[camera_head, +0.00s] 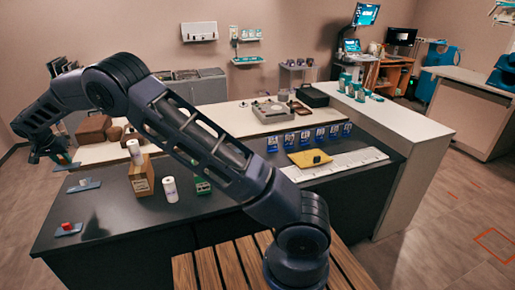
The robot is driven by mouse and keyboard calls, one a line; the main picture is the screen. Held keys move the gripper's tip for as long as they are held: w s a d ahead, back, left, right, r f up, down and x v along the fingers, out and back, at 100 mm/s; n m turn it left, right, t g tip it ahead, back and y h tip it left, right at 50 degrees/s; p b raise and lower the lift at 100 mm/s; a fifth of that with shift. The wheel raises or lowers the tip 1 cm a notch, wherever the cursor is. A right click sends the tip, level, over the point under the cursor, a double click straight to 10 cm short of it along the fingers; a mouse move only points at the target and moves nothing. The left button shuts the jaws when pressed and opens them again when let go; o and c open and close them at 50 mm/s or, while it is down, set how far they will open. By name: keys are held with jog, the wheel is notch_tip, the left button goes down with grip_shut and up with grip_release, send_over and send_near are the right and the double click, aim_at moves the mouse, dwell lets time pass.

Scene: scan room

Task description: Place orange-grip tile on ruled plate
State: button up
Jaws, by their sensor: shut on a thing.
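A long white plate with ruled marks (345,163) lies at the counter's right end. No orange grip can be told for sure.
Several blue cards (305,138) stand behind. My arm crosses the view and hides part of the counter.

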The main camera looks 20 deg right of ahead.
jog(key=w+d+r+m+h, duration=0.15)
jog(key=w+d, duration=0.55)
jog(key=d, duration=0.7)
jog(key=w+d+m, duration=0.3)
jog(key=w+d, duration=0.4)
jog(key=d, duration=0.8)
jog(key=w+d+r+m+h, duration=0.15)
jog(key=w+d, duration=0.45)
jog(key=d, duration=0.8)
jog(key=s+d+m+g, duration=0.15)
jog(key=d+m, duration=0.25)
jog(key=d, duration=2.6)
jog(key=m+g+h, duration=0.1)
jog(key=m+g, duration=0.2)
jog(key=m, duration=0.4)
send_over(309, 156)
jog(key=a, duration=0.2)
notch_tip(309, 156, down, 20)
jog(key=shift+s+f, duration=0.15)
jog(key=shift+f, duration=0.3)
